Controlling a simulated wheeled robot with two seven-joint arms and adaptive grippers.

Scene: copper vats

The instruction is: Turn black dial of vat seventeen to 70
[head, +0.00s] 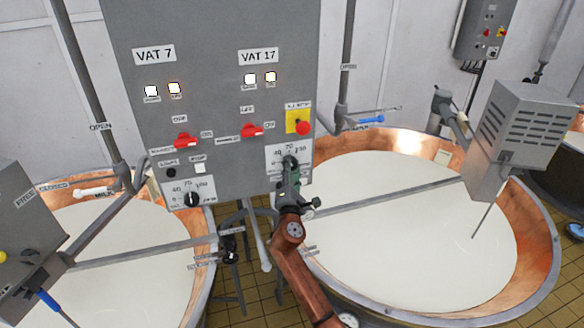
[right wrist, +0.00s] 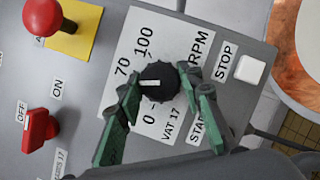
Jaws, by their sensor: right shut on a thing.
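The vat 17 dial is a round black knob (right wrist: 158,82) on a white scale plate (right wrist: 178,45). In the right wrist view its white pointer mark faces left, roughly between the visible 70 and the part of the scale hidden by a finger. My right gripper (right wrist: 157,86) has its green fingers shut on the two sides of the knob. In the head view the right gripper (head: 290,166) reaches up to this dial, below the VAT 17 label (head: 258,56), and covers most of it. My left gripper is not in view.
A red emergency button (head: 303,128) and red switch (head: 252,130) sit above the dial. The vat 7 dial (head: 192,199) is lower left on the same grey panel (head: 215,100). Milk-filled copper vats (head: 535,225) stand on both sides. A white STOP button (right wrist: 249,69) is near the knob.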

